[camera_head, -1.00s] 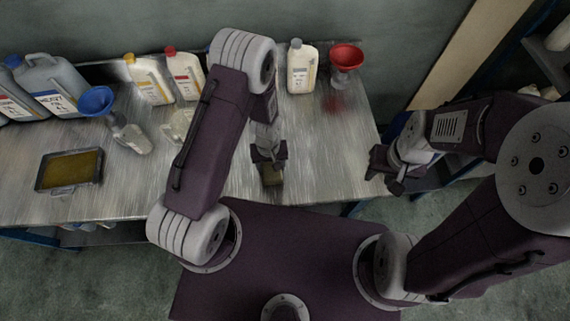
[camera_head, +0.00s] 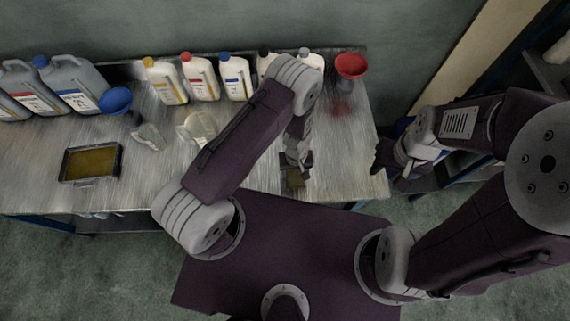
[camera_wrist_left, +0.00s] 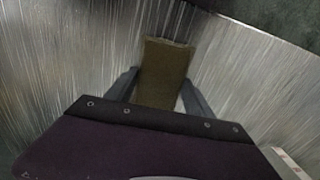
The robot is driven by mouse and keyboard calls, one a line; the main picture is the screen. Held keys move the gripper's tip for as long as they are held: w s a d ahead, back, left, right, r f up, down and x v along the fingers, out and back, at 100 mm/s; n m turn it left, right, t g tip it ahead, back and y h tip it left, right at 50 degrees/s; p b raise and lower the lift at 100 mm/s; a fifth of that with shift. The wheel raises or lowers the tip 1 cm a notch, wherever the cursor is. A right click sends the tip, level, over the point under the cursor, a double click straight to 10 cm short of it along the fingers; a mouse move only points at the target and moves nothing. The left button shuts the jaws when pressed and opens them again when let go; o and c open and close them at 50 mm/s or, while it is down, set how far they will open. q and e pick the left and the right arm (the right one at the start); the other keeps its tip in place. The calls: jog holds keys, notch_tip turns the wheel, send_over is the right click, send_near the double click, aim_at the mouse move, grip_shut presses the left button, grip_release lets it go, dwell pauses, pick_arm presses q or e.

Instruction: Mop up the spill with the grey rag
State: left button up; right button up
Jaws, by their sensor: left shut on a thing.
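My left gripper (camera_head: 296,163) is shut on a brownish-grey rag (camera_head: 296,181) near the front edge of the metal table (camera_head: 235,185). In the left wrist view the rag (camera_wrist_left: 164,72) sticks out beyond the two fingers, over bare metal close to a table edge. A dull red patch (camera_head: 341,106) shows on the tabletop in front of the red funnel; I cannot tell whether it is spilled liquid or a reflection. The rag is apart from this patch. My right gripper (camera_head: 383,163) is off the table's right end, and its jaw opening is unclear.
A tray of dark yellow oil (camera_head: 90,163) lies at the left. A blue funnel (camera_head: 116,101), clear containers (camera_head: 196,128) and several bottles (camera_head: 200,78) stand toward the back. A red funnel (camera_head: 351,66) stands at the back right.

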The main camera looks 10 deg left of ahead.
aim_at(271, 161)
pick_arm(q)
jog(key=shift+f, duration=0.1)
jog(key=w+a, duration=0.1)
jog(key=a, duration=0.2)
jog(key=w+a+b, duration=0.1)
jog(key=a, duration=0.2)
jog(key=w+a+b, duration=0.1)
jog(key=w+a, duration=0.1)
jog(key=a, duration=0.2)
jog(key=d+b, duration=0.1)
jog(key=d, duration=0.9)
jog(key=shift+d, duration=0.1)
jog(key=a, duration=0.1)
jog(key=s+a, duration=0.1)
jog(key=a, duration=0.1)
jog(key=s+a+p, duration=0.1)
jog(key=shift+a, duration=0.65)
jog(key=shift+d, duration=0.1)
